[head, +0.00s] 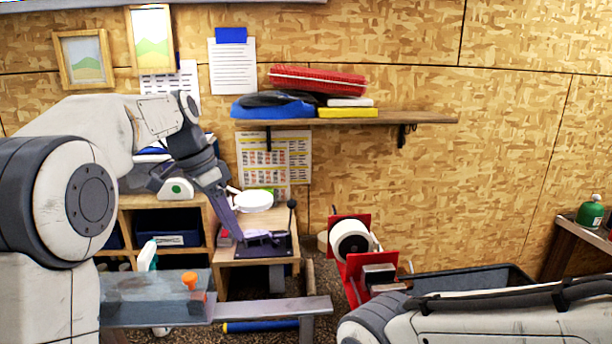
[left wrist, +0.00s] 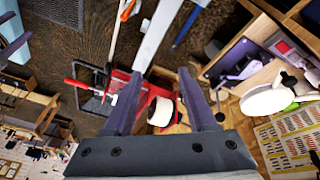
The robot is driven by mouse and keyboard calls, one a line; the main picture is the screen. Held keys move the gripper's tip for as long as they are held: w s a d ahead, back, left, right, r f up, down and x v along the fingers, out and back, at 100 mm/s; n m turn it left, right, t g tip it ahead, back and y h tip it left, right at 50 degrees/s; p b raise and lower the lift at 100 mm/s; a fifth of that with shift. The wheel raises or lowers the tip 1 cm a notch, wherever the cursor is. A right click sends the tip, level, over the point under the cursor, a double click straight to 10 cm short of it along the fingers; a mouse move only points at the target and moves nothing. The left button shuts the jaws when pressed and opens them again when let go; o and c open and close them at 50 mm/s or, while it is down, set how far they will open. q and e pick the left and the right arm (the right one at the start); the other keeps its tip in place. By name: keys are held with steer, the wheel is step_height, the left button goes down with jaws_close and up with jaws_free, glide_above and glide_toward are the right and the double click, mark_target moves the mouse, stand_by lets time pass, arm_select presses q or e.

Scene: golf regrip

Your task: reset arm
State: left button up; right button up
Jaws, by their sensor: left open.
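My left arm reaches in from the left and bends down in the middle of the head view. Its gripper (head: 236,230) points downward in front of a small wooden stand, near a dark clamp-like device (head: 262,245). In the left wrist view, the two dark fingers (left wrist: 160,82) are spread apart with nothing held between them. A red tape dispenser (head: 358,270) with a white roll (head: 350,241) stands to the right; in the wrist view the roll (left wrist: 161,111) appears beyond the gap between the fingers. My right arm lies across the lower right of the head view; its gripper is out of frame.
A grey metal beam (head: 275,309) crosses the lower left, with a spray bottle (head: 148,257) and an orange-topped item (head: 189,281) nearby. A white lamp head (head: 255,201) is beside my left gripper. A wall shelf (head: 425,117) holds folded items. A dark bin (head: 470,279) is at right.

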arm_select(q)
steer(key=s+d+f+n+g+y+b, duration=0.1)
steer(key=s+d+f+b, duration=0.1)
steer(key=s+d+f, duration=0.4)
steer(key=s+d+f+n+b, duration=0.1)
steer(key=s+d+f, duration=0.35)
steer(key=s, duration=0.45)
steer(key=s+f+b, duration=0.1)
steer(key=s+f, duration=0.4)
steer(key=s, duration=0.3)
steer(key=s+f+n+y+b, duration=0.1)
steer(key=s+f, duration=0.5)
steer(key=s, duration=0.2)
steer(key=shift+f, duration=0.15)
